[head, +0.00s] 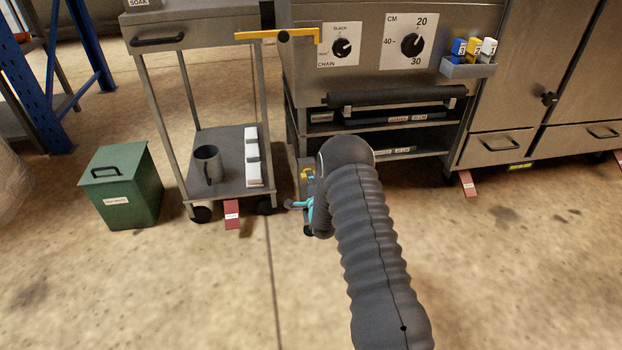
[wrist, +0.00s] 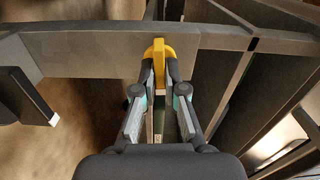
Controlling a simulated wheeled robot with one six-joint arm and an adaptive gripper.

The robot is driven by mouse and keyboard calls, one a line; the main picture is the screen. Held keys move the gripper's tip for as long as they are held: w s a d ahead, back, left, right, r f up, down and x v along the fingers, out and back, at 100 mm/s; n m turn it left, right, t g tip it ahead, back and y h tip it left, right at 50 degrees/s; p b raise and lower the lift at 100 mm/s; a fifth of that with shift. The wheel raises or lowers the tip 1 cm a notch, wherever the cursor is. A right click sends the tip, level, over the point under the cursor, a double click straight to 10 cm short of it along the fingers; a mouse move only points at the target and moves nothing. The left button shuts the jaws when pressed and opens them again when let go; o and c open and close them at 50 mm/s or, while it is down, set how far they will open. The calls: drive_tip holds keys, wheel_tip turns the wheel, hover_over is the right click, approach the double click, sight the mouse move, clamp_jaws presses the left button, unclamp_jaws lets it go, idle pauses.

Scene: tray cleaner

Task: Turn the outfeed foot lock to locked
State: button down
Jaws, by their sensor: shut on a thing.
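My gripper (wrist: 159,76) is low at the left foot of the steel machine (head: 310,70). It is shut on a yellow handle (wrist: 159,50), which stands up between the fingertips against a grey metal bar (wrist: 85,54). In the head view the teal fingers of my gripper (head: 305,203) and a bit of the yellow handle (head: 306,174) show left of my arm, which hides much of that spot. No label for the outfeed foot lock is readable, and I cannot tell whether the handle is in its locked position.
A steel cart (head: 180,188) with a dark mug (head: 208,164) stands to the left, a red labelled pedal (head: 232,215) at its foot. A green bin (head: 121,187) is further left. Another red pedal (head: 467,183) lies under the right cabinet (head: 545,80). The front floor is clear.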

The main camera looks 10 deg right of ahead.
drive_tip(key=shift+m, duration=0.5)
drive_tip(key=c, duration=1.2)
unclamp_jaws()
drive_tip(key=shift+c, duration=0.2)
drive_tip(key=s, duration=1.2)
